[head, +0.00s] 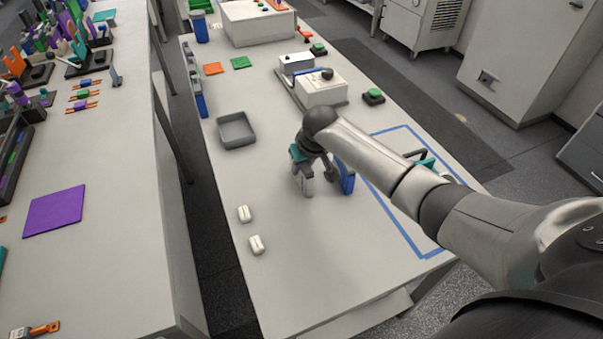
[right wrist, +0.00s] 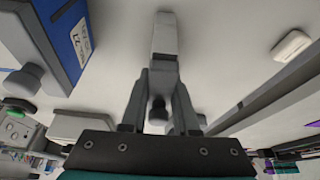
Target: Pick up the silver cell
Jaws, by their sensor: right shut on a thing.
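The silver cell (head: 308,186) is upright beneath my right gripper (head: 306,168) near the middle of the table in the head view. In the right wrist view, my right gripper (right wrist: 163,75) is shut on the silver cell (right wrist: 165,35), which shows as a pale grey block between the fingertips. The fingers hide part of it. I cannot tell whether its lower end touches the table. My left gripper is not in view.
A blue cell (head: 347,178) stands close right of my right gripper. A grey tray (head: 236,131) lies behind left, and two small white blocks (head: 245,214) (head: 257,245) lie front left. White devices (head: 321,89) stand behind.

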